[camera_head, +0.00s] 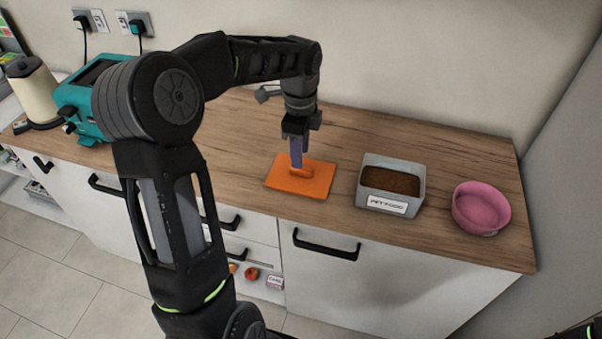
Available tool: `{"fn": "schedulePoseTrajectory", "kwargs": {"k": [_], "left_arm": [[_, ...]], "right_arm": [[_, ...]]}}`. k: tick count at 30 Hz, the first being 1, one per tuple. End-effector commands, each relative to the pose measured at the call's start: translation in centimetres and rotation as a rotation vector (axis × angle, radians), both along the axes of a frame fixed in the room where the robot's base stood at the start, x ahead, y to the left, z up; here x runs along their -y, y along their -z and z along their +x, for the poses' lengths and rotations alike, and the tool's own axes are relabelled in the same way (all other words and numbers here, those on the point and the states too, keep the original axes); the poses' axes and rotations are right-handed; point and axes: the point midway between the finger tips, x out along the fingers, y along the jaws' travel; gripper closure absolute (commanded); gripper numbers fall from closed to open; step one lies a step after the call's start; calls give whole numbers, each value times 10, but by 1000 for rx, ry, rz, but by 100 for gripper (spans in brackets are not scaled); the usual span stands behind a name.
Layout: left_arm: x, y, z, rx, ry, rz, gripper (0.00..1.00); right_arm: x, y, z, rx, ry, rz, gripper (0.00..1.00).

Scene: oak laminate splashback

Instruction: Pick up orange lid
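The orange lid (318,188) lies flat on the wooden worktop, left of the grey pet food box. It is a rectangular slab with a raised handle in its middle. My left gripper (297,164) points straight down over the lid, its fingertips at the handle. The fingers overlap in this view, so I cannot tell whether they are open or closed on the handle. My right gripper is out of view.
The grey pet food box (389,206) stands open with brown food inside. A pink bowl (481,207) is at the right end of the worktop (235,140). A teal toaster (88,96) and cream kettle (36,88) stand at the left.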

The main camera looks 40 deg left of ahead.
Motion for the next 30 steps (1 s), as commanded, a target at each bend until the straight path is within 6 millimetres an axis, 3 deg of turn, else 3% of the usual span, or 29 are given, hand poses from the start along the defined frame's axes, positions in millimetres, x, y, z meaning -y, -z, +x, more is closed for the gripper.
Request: {"fn": "schedulePoseTrajectory", "kwargs": {"k": [7, 16, 30], "left_arm": [[0, 9, 1, -2, 0, -1, 60], [1, 49, 3, -2, 0, -2, 60], [1, 52, 3, 1, 0, 0, 60]], "right_arm": [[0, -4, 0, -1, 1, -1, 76], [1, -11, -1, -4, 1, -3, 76], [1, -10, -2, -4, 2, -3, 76]]}}
